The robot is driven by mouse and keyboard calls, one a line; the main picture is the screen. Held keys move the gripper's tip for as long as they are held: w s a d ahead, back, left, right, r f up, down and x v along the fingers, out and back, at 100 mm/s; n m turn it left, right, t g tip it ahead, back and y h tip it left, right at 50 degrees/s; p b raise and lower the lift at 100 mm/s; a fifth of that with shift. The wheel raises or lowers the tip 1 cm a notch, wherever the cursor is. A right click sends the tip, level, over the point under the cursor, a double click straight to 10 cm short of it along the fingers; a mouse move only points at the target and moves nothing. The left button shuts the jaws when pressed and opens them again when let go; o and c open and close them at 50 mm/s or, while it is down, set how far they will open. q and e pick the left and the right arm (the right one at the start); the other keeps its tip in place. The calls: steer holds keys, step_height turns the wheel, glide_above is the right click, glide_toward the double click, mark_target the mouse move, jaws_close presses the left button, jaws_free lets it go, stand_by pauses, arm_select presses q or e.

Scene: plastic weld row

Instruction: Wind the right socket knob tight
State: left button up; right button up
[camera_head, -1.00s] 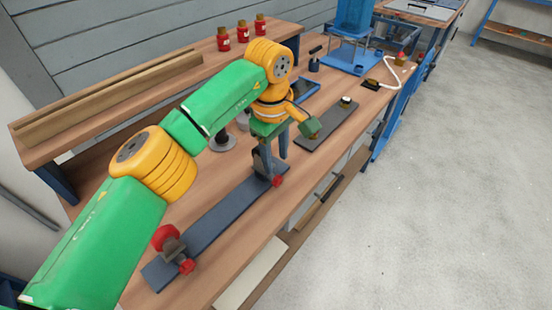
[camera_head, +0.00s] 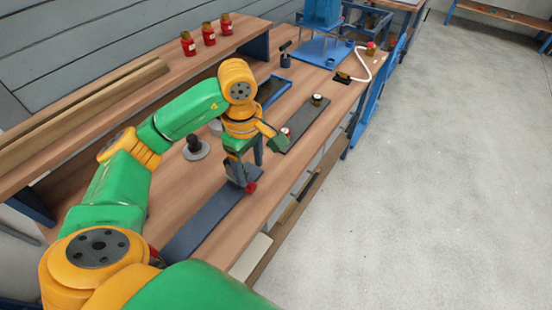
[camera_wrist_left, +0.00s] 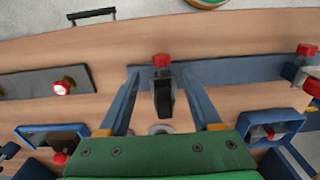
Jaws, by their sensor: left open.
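The right socket is a dark clamp-like piece with a red knob (camera_head: 250,187) at the far end of a blue-grey bar (camera_head: 208,217). My left gripper (camera_head: 246,168) is down at this socket, open. In the left wrist view its fingers (camera_wrist_left: 160,74) stand on either side of the dark socket body (camera_wrist_left: 164,96), with gaps on both sides. The red knob also shows there (camera_wrist_left: 161,60), at the tips and slightly beyond them. The other socket (camera_wrist_left: 306,58), with red knobs, is at the right edge of the wrist view; my arm mostly hides it in the head view. My right gripper is out of view.
A dark plate (camera_head: 300,124) with capped pieces lies beyond the gripper. A round-based black post (camera_head: 195,148) stands left of the gripper. A blue-edged tray (camera_head: 273,90), a blue stand (camera_head: 323,50) and shelved red bottles (camera_head: 208,38) are behind. Open floor lies right.

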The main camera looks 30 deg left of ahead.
mark_target(251, 185)
arm_select(q)
step_height(251, 185, down, 7)
steer(key=shift+s+a+r, duration=0.1)
steer(key=shift+s, duration=0.05)
jaws_close()
